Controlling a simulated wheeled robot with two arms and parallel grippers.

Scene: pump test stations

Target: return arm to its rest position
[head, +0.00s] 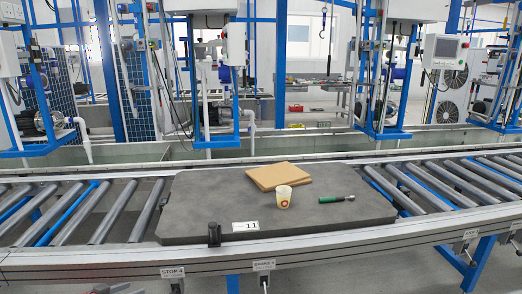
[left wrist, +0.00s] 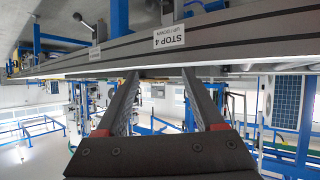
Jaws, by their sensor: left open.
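My left gripper (left wrist: 162,76) is open and empty in the left wrist view, its two dark fingers apart below the conveyor's side rail. In the head view only a small dark part of it (head: 118,289) shows at the bottom edge, left of centre, near the STOP 4 label. My right gripper is in neither view.
The conveyor rail (head: 340,250) runs across in front of me. A grey pallet board (head: 200,205) on the rollers bears a brown slab (head: 278,176), a paper cup (head: 283,196) and a green-and-black tool (head: 337,199). Blue-framed test stations stand behind.

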